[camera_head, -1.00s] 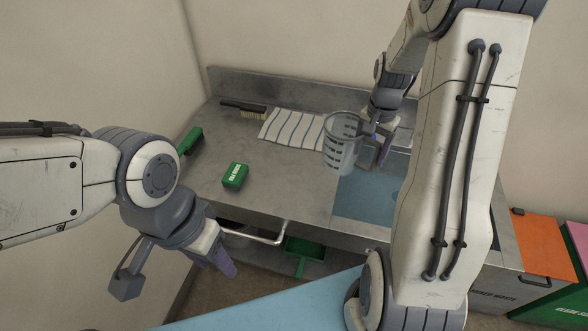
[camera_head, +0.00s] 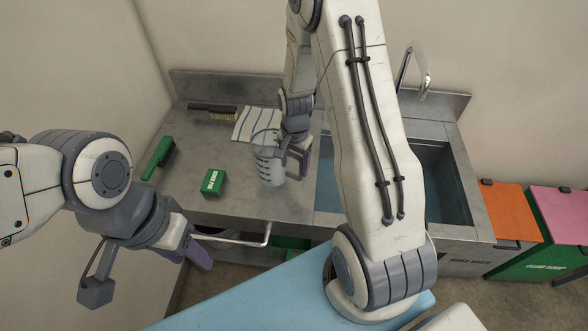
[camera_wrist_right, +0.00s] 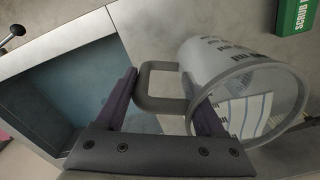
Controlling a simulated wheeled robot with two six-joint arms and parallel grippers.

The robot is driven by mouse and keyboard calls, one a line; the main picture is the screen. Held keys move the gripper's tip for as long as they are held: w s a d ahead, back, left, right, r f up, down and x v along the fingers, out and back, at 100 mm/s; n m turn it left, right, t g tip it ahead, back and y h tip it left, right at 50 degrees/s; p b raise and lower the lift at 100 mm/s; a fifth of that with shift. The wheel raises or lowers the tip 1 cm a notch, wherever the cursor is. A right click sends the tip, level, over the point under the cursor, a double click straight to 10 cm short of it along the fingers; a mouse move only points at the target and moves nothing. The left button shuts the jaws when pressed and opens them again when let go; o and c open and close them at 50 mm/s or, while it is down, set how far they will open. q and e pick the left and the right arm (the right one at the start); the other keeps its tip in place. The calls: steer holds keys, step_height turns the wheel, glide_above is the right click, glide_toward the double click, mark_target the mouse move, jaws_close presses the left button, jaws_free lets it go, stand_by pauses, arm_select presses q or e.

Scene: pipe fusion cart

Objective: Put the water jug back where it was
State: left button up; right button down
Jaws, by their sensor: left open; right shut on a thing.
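The water jug (camera_head: 268,162) is a clear grey measuring jug with dark markings and a grey handle. In the head view it is upright over the metal counter, left of the sink and in front of the striped cloth; I cannot tell whether it touches the counter. My right gripper (camera_head: 300,158) is shut on its handle. The right wrist view shows the jug (camera_wrist_right: 232,80) on the right, with the handle (camera_wrist_right: 158,84) between the fingers of my right gripper (camera_wrist_right: 165,98). My left gripper (camera_head: 186,250) is open and empty, in front of the counter at lower left.
The sink (camera_head: 446,182) with a tap (camera_head: 427,82) is at the right. Orange (camera_head: 496,212) and pink-lidded (camera_head: 560,213) bins stand beyond.

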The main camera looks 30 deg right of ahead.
mark_target(294, 177)
step_height(294, 177, down, 3)
steer(key=shift+f+p, duration=0.1)
steer(key=shift+p, duration=0.55)
steer(key=shift+f, duration=0.45)
jaws_free()
